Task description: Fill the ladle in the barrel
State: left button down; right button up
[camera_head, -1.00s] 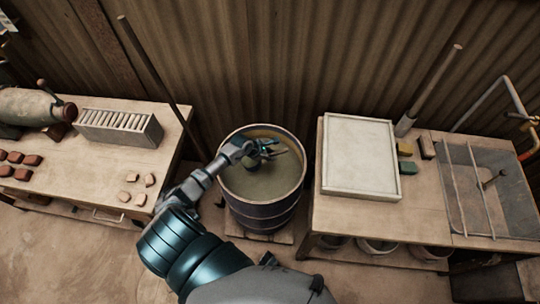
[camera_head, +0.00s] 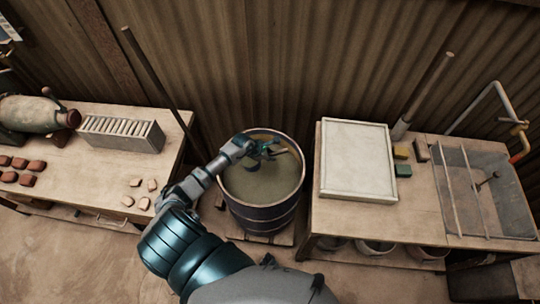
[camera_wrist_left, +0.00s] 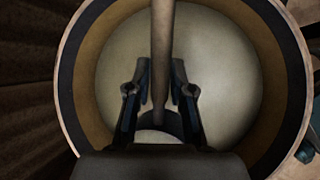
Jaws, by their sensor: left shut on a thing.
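The barrel (camera_head: 262,219) is a dark drum standing between the two tables, with a wide pool of murky liquid (camera_head: 262,184) inside. My left gripper (camera_head: 272,151) is over the barrel's mouth, near its back rim. In the left wrist view, the gripper (camera_wrist_left: 158,82) is shut on the ladle's long pale handle (camera_wrist_left: 162,35), which runs between the fingers. The barrel rim (camera_wrist_left: 66,85) surrounds them there. The ladle's bowl is hard to make out, so I cannot tell whether it holds liquid. My right gripper is not in view.
The left table (camera_head: 88,185) holds a rack (camera_head: 120,134), a jar (camera_head: 35,112) and several small tiles. The right table (camera_head: 370,217) holds a pale tray (camera_head: 357,160), small coloured blocks and a sink (camera_head: 490,200). A pole (camera_head: 160,90) leans behind the barrel.

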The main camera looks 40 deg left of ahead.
pick_arm(q)
jog(key=shift+w+r+p, duration=0.1)
jog(key=shift+r+p, duration=1.05)
jog(key=shift+r, duration=0.4)
jog(key=shift+r+p, duration=1)
jog(key=shift+r, duration=0.1)
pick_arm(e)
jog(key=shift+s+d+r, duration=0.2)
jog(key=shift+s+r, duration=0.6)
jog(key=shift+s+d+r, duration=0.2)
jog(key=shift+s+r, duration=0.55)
pick_arm(q)
jog(key=shift+d, duration=0.1)
